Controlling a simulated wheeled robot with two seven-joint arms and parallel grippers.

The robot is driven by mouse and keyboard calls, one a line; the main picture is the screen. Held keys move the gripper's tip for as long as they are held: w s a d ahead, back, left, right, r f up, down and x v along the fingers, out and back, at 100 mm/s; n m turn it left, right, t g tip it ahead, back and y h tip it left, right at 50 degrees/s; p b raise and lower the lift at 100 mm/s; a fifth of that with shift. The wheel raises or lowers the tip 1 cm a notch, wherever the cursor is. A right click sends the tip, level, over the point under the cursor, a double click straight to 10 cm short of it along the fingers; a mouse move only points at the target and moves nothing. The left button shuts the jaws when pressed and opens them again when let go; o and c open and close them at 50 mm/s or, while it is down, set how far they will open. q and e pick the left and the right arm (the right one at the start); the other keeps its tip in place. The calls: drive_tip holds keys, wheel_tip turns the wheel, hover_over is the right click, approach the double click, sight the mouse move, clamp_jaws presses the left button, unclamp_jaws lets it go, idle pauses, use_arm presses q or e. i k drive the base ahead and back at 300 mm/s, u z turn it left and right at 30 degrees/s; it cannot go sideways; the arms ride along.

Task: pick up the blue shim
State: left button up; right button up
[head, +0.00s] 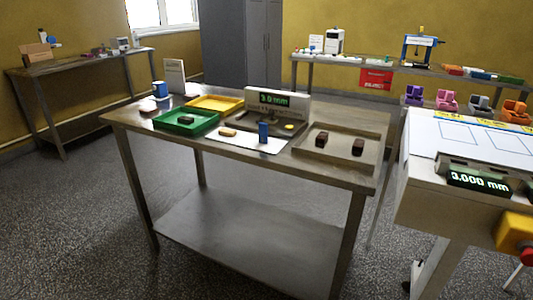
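I cannot tell for sure which thing is the blue shim. A small upright blue block (263,131) stands at the front of the middle steel table, by a white sheet (238,142) and in front of a grey unit with a green-lit display (277,100). A blue cup-like object (159,90) stands at the back left of the same table. Neither of my grippers is in view.
The steel table (345,175) also bears a green tray (190,130), a yellow tray (222,103) and a beige tray (310,149) with two dark brown blocks. A white bench with a "3.000 mm" display (480,182) stands at right. Open floor (70,230) lies left.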

sight(262, 127)
drive_tip(key=z, duration=0.5)
drive_tip(key=k, duration=0.35)
drive_tip(key=u, duration=1.75)
drive_tip(key=i, duration=1.1)
drive_tip(key=z, duration=0.5)
drive_tip(key=i, duration=0.9)
drive_tip(key=z, duration=1)
